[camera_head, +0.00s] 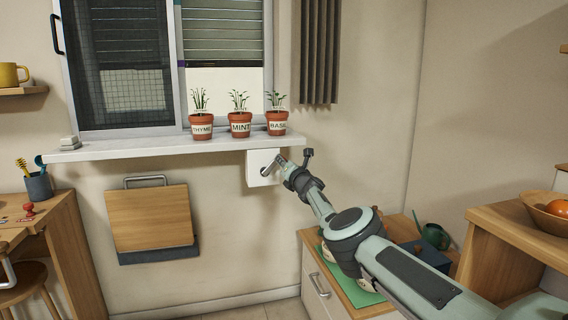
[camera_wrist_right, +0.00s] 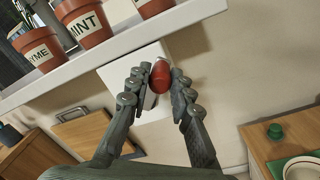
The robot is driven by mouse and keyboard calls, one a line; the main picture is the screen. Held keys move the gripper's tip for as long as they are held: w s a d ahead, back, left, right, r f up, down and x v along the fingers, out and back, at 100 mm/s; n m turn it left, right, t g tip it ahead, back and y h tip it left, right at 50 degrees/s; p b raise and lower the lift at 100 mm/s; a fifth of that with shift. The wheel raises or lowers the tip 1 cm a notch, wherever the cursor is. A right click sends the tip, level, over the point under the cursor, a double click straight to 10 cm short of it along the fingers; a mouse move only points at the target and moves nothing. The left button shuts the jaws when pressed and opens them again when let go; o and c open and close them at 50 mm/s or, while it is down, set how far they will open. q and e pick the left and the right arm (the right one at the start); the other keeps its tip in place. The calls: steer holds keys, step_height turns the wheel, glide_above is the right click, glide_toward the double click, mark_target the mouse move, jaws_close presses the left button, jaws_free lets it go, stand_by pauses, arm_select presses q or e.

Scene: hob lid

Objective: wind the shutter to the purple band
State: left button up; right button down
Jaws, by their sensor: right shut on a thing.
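The slatted shutter (camera_head: 222,35) hangs part-way down the right pane of the window in the head view. A small purple band (camera_head: 182,64) shows on the frame at its left, and the shutter's dark lower edge looks about level with it; the exact gap is too small to tell. The white winder box (camera_head: 260,167) is on the wall below the sill. My right gripper (camera_head: 283,163) is at the box. In the right wrist view its fingers are shut on the red crank knob (camera_wrist_right: 160,78). The rest of the crank is mostly hidden. My left gripper is out of view.
Potted thyme (camera_head: 201,125), mint (camera_head: 239,124) and basil (camera_head: 277,121) stand on the sill (camera_head: 150,148) just above the winder. A folded wooden panel (camera_head: 150,218) hangs at the left. A low cabinet (camera_head: 318,284) stands below my right arm.

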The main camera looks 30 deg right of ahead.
steer(key=c, duration=1.3)
jaws_free()
steer(key=shift+c, duration=0.2)
step_height(320, 180, up, 10)
steer(key=shift+f, duration=0.1)
